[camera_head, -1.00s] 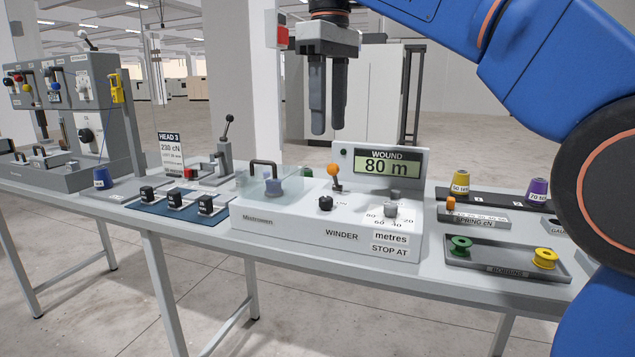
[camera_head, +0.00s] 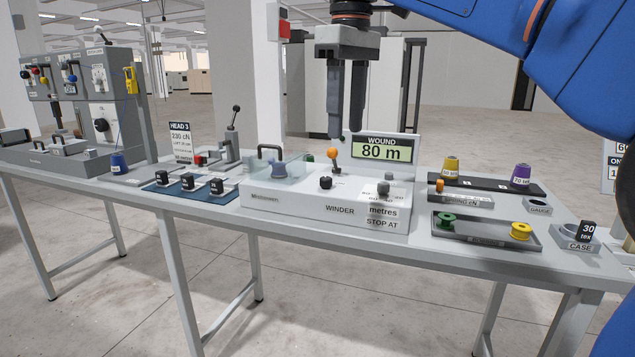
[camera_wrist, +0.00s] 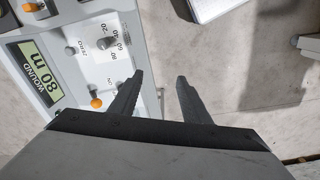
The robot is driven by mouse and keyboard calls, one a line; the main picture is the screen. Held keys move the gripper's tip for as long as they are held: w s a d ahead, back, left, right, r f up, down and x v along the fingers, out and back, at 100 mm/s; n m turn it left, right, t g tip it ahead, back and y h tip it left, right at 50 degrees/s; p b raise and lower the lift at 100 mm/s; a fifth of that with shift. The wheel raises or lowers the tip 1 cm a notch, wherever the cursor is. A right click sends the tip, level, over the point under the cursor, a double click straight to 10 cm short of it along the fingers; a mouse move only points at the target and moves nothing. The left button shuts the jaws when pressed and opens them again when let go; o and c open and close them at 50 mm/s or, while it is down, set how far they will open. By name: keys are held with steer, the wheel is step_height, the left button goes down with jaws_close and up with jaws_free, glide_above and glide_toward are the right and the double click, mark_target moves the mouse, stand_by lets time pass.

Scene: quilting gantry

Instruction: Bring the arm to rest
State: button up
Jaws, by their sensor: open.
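The winder (camera_head: 290,208) is a white box with an orange-knobbed lever (camera_head: 333,154), dark knobs and a display (camera_head: 382,151) reading 80 m. The display also shows in the wrist view (camera_wrist: 40,75). My blue arm comes in from the upper right.
The long grey table (camera_head: 450,250) carries a tray (camera_head: 480,238) with a green and a yellow bobbin, yellow and purple cones, a CASE holder (camera_head: 580,244), a blue mat (camera_head: 165,193) with several black blocks, and a machine head (camera_head: 85,100) at left.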

steer(key=s+d+f+m+t, duration=0.1)
steer(key=s+d+f+m, duration=0.25)
steer(key=d+f, duration=0.4)
steer(key=s+d+f+m+t, duration=0.1)
steer(key=s+d+f+m, duration=0.1)
steer(key=s+d+f, duration=0.4)
steer(key=s+d+f+m+t, duration=0.1)
steer(key=s+d+f, duration=0.4)
steer(key=f, duration=0.7)
steer(key=s+d+f+m+t, duration=0.1)
steer(key=s+d+f+m, duration=0.2)
steer(key=f, duration=1)
steer(key=s+d, duration=0.2)
steer(key=shift+s+d+f+m, duration=0.15)
steer(key=shift+s+d+m, duration=0.05)
steer(key=shift+s+m, duration=0.2)
